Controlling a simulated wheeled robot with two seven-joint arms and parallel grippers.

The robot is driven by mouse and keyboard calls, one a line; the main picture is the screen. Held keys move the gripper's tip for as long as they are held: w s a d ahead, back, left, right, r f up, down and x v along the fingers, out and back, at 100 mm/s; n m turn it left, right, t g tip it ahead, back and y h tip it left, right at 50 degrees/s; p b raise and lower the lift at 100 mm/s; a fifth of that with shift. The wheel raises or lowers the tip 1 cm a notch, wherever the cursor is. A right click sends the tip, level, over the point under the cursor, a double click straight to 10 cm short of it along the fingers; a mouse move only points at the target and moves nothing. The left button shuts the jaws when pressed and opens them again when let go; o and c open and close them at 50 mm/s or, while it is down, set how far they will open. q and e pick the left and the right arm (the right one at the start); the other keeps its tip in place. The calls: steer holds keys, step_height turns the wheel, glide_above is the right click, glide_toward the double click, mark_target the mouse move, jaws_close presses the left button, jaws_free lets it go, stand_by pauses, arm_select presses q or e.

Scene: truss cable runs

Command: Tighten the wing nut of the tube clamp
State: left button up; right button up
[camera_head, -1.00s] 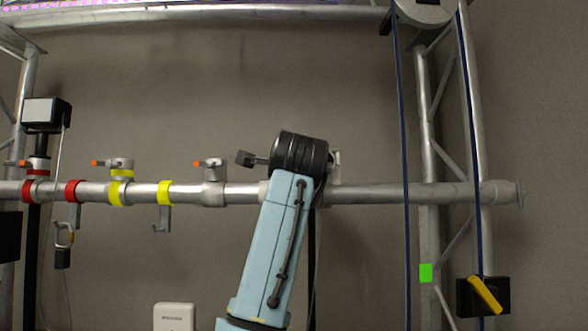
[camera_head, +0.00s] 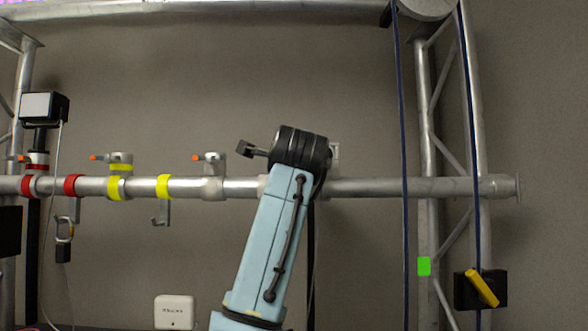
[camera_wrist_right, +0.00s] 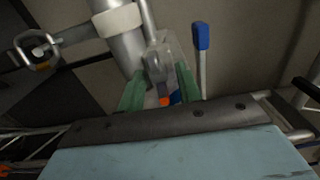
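My right arm rises in the middle of the head view, and its black wrist covers part of the horizontal tube (camera_head: 370,187). My right gripper (camera_wrist_right: 161,97) has two green fingers. In the right wrist view they stand apart on either side of a grey tube clamp (camera_wrist_right: 156,64) with an orange-tipped wing nut (camera_wrist_right: 165,101). The orange tip lies between the fingers, with gaps seeming to show on both sides; contact is not clear. In the head view the fingers and this clamp are mostly hidden behind my wrist. My left gripper is not in view.
Other clamps with orange tips, such as the bare one (camera_head: 212,163) and the yellow-banded one (camera_head: 120,160), sit along the tube to the left. Blue ropes (camera_head: 404,150) hang at the right. A blue-capped rod (camera_wrist_right: 201,45) stands beside the right finger.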

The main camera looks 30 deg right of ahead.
steer(key=b+v, duration=0.4)
steer(key=v, duration=0.9)
steer(key=shift+s, duration=0.2)
